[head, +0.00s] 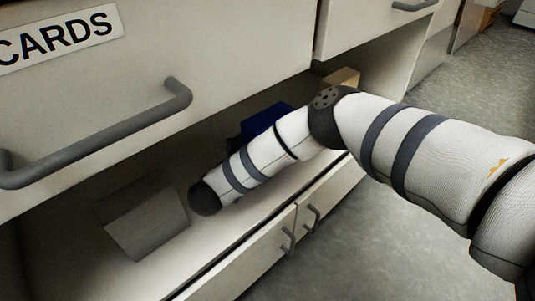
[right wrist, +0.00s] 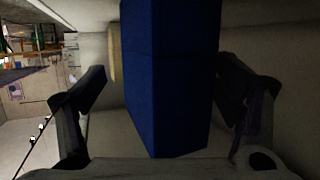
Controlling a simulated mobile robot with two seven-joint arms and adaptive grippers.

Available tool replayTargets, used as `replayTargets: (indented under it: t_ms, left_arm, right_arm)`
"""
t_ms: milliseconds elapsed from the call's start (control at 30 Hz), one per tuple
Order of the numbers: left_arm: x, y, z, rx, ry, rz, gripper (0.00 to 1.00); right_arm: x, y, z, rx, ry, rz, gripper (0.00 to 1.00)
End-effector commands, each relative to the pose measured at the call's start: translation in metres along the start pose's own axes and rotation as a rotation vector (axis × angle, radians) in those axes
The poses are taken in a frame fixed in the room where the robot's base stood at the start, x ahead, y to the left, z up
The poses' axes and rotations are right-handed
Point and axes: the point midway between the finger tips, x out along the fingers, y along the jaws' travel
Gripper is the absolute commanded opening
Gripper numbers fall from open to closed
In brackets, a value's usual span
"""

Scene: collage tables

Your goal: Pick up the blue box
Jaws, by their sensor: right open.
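The blue box (head: 266,120) stands inside the open shelf under the drawer, partly hidden behind my right forearm in the head view. In the right wrist view the blue box (right wrist: 165,70) fills the middle as a tall upright block. My right gripper (right wrist: 162,88) is open, with one dark finger on each side of the box. A gap shows on the left side; on the right the finger looks close, and I cannot tell whether it touches. In the head view only a dark bit of the right gripper (head: 232,147) shows beside the box. My left gripper is not in view.
A grey box (head: 143,217) stands on the shelf at the left. A tan box (head: 342,77) is farther along to the right. The drawer handle (head: 100,135) juts out above the shelf, and cupboard doors with handles (head: 300,230) lie below it.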

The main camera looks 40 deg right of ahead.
Motion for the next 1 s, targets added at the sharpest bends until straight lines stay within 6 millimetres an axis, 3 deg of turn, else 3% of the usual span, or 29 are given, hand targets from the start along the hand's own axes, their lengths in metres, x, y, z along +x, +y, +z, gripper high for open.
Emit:
replayTargets:
  t_ms: [100, 200, 433, 733, 1000]
  left_arm:
    - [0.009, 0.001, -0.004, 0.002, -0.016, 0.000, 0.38]
    - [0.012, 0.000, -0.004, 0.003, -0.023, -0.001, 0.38]
    - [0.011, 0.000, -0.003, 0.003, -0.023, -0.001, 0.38]
    - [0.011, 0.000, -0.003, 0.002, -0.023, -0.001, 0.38]
    - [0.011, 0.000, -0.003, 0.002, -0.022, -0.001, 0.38]
  right_arm:
    - [0.026, 0.001, 0.005, -0.003, -0.002, 0.003, 0.84]
    - [0.037, 0.001, 0.004, -0.002, -0.001, 0.002, 0.84]
    - [0.038, 0.000, 0.001, -0.001, -0.001, -0.002, 0.84]
    - [0.038, 0.000, 0.001, -0.002, -0.001, -0.001, 0.16]
    - [0.038, 0.000, 0.001, -0.002, -0.001, -0.001, 0.14]
